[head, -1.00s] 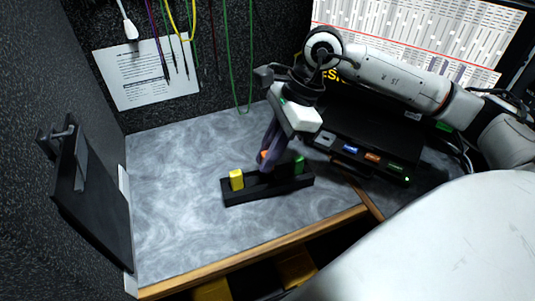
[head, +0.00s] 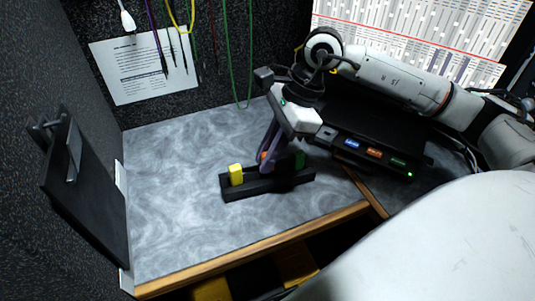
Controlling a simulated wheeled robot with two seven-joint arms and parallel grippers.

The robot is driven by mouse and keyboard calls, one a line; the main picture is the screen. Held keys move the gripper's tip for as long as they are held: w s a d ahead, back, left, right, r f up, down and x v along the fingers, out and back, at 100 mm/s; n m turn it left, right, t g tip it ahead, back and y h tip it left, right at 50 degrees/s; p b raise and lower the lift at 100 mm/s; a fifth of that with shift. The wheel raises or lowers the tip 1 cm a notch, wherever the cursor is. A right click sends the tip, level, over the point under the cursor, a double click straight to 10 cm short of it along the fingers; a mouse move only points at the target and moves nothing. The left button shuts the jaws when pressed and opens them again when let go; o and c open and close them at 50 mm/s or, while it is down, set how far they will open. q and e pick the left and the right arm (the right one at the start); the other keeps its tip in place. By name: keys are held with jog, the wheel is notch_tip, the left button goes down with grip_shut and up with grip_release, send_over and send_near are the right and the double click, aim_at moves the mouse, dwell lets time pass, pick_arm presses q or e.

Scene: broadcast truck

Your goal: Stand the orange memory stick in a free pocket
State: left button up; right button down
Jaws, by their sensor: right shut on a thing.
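A black holder (head: 236,192) with pockets stands on the grey marbled desk. My right gripper (head: 265,164) is over the middle of the holder, fingers pointing down. It is shut on the orange memory stick (head: 264,156), of which only a small part shows between the fingers. The stick's lower end is hidden, so I cannot tell how deep it sits in a pocket. My left gripper is not in view.
A black device with blue, orange and green labelled slots (head: 374,153) stands behind and right of the holder. A black panel on a bracket (head: 85,190) rises at the left. Cables (head: 237,55) hang on the back wall. The desk left of the holder is clear.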

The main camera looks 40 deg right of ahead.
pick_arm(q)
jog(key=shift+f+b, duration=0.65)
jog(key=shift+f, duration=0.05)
pick_arm(e)
jog(key=shift+f, duration=0.8)
jog(key=c, duration=1.7)
grip_release()
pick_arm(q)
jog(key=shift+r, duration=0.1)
pick_arm(e)
jog(key=shift+o, duration=0.2)
jog(key=shift+d+r, duration=0.2)
jog(key=shift+r, duration=0.45)
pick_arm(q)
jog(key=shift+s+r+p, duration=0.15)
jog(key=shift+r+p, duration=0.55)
pick_arm(e)
jog(key=v, duration=0.9)
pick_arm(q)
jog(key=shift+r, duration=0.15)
pick_arm(e)
jog(key=shift+s, duration=0.1)
